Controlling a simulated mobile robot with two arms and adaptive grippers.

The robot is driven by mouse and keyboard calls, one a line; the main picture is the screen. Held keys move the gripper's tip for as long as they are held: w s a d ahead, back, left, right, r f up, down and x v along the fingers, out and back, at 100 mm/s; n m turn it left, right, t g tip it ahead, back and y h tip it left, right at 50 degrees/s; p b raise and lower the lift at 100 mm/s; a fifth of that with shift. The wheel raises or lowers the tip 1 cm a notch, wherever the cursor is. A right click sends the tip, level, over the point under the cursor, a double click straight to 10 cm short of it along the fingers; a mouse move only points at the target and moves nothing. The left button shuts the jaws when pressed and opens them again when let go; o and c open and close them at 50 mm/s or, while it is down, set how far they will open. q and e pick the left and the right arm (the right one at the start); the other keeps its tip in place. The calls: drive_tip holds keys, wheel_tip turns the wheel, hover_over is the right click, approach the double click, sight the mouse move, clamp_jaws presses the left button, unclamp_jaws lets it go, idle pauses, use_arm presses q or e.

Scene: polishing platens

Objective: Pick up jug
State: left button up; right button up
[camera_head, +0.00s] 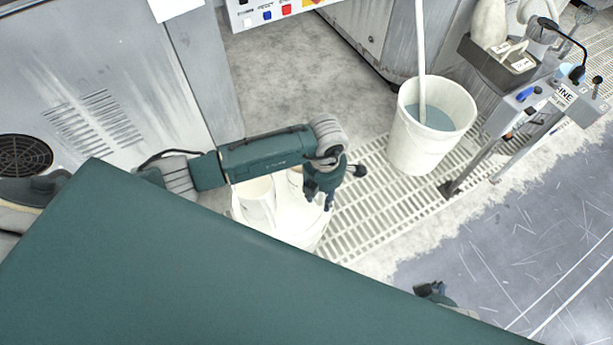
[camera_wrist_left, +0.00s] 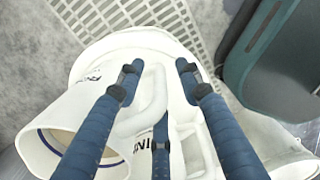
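A white jug (camera_wrist_left: 183,130) with a looped handle (camera_wrist_left: 152,97) and dark lettering lies below my left gripper in the left wrist view. My left gripper (camera_wrist_left: 158,74) is open, its fingers spread on either side of the handle; I cannot tell whether they touch it. The arm hides part of these, so which one is the jug is unclear there. A dark part of my right gripper (camera_head: 436,290) shows at the bottom; its fingers are unclear.
A second white vessel (camera_wrist_left: 82,112) with a blue ring stands close beside the jug. A bucket of grey-blue liquid (camera_head: 405,150) with a stick stands on the floor grating (camera_head: 375,215).

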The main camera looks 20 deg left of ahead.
use_arm(q)
clamp_jaws()
drive_tip(key=shift+w+r, duration=0.15)
drive_tip(key=shift+r, duration=0.1)
